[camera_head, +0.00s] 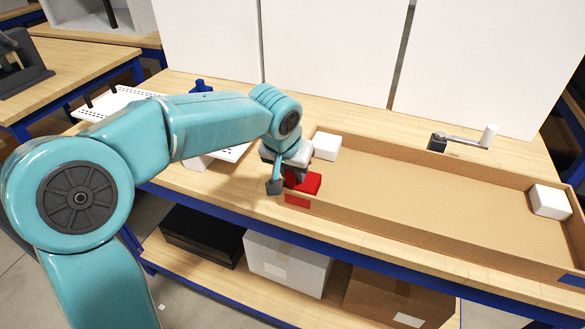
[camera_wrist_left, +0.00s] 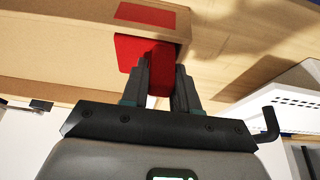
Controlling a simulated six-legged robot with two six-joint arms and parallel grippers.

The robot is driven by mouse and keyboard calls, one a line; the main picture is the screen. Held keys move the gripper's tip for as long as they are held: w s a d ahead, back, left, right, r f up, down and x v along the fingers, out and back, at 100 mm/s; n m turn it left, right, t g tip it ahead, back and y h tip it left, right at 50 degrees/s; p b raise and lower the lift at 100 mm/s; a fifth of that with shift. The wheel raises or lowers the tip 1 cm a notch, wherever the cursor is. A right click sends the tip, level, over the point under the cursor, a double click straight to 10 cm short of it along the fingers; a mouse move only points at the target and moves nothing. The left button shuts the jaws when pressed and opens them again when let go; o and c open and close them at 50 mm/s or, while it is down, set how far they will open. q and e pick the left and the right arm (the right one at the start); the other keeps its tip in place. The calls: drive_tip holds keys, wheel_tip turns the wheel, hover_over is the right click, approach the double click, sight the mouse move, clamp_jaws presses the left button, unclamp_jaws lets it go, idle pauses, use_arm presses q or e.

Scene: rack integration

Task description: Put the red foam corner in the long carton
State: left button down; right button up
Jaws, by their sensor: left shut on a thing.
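The long carton (camera_head: 430,232) is an open, shallow brown box on the bench. The red foam corner (camera_head: 312,184) is at its near left corner, just inside the near wall as the head view shows it. My left gripper (camera_head: 290,180) is shut on it from the left. In the left wrist view, the fingers (camera_wrist_left: 163,72) pinch the red foam corner (camera_wrist_left: 130,50) beside the carton's corner (camera_wrist_left: 183,24). I cannot tell whether the foam touches the carton floor. My right gripper is not in view.
White foam blocks sit in the carton's far left corner (camera_head: 327,146) and right end (camera_head: 549,201). A red patch (camera_head: 297,200) marks the near wall. A crank-like metal part (camera_head: 462,141) lies behind the carton. A white perforated tray (camera_head: 115,102) is at left. White panels stand behind.

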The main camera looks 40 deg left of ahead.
use_arm(q)
drive_tip(key=c, duration=0.8)
unclamp_jaws()
drive_tip(key=shift+r, duration=0.1)
drive_tip(key=p+v, duration=0.1)
drive_tip(key=v, duration=1.5)
drive_tip(key=shift+p, duration=0.3)
drive_tip(key=shift+s, duration=0.2)
